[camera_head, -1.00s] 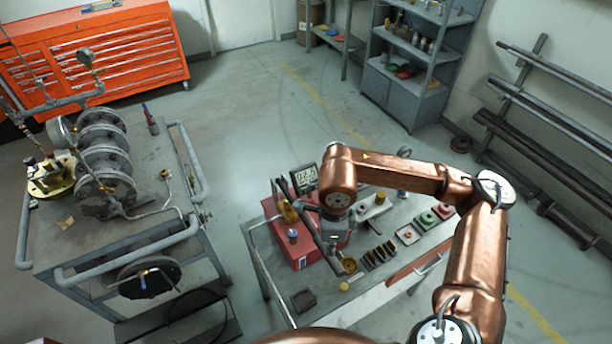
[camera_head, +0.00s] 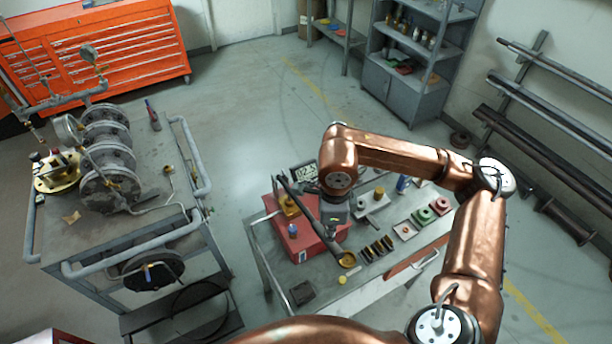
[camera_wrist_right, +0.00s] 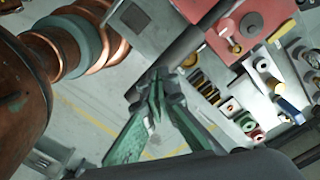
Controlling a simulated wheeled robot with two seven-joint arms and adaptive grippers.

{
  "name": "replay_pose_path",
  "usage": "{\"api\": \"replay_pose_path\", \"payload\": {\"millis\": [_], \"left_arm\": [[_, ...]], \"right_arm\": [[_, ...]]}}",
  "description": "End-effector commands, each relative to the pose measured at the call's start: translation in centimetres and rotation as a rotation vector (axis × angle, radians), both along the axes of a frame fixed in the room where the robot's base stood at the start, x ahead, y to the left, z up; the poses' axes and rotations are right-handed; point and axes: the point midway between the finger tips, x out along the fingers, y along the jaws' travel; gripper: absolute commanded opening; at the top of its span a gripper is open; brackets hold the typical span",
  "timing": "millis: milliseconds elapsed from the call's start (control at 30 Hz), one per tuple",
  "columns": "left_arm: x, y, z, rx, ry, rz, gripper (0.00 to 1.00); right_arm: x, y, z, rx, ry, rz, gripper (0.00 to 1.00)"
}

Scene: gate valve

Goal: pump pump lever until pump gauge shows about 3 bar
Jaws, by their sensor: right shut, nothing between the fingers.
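The pump is a red box (camera_head: 297,245) on the workbench, with a brass-coloured part and a blue-capped part on top. Its dark pump lever (camera_head: 305,206) slants across the box and also shows in the right wrist view (camera_wrist_right: 196,45). My left gripper is not in view.
The workbench also holds dark cylinders (camera_head: 376,248), a tray (camera_head: 405,231), and green and red flanged parts (camera_head: 422,215). A grey valve cart (camera_head: 60,236) stands left, with clear floor (camera_head: 235,130) between. Shelves stand behind.

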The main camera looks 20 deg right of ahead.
Motion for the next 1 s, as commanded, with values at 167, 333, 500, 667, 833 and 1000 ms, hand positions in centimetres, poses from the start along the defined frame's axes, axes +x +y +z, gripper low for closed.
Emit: {"api": "replay_pose_path", "payload": {"millis": [167, 333, 500, 667, 833, 1000], "left_arm": [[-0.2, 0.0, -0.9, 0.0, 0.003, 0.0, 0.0], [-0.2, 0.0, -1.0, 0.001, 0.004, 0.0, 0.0], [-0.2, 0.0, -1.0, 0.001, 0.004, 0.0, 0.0], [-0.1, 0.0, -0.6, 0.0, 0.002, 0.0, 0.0], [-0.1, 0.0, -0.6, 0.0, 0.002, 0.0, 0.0], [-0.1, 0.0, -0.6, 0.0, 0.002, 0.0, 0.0]], "right_arm": [[0.0, 0.0, -1.0, 0.0, 0.0, 0.0, 0.0], [0.0, 0.0, -1.2, 0.0, -0.001, 0.0, 0.0], [0.0, 0.0, -1.2, 0.0, -0.001, 0.0, 0.0], [0.0, 0.0, -0.1, 0.001, -0.003, 0.0, 0.0], [0.0, 0.0, 0.1, 0.0, -0.001, 0.0, 0.0], [0.0, 0.0, 0.1, 0.0, -0.001, 0.0, 0.0]]}}
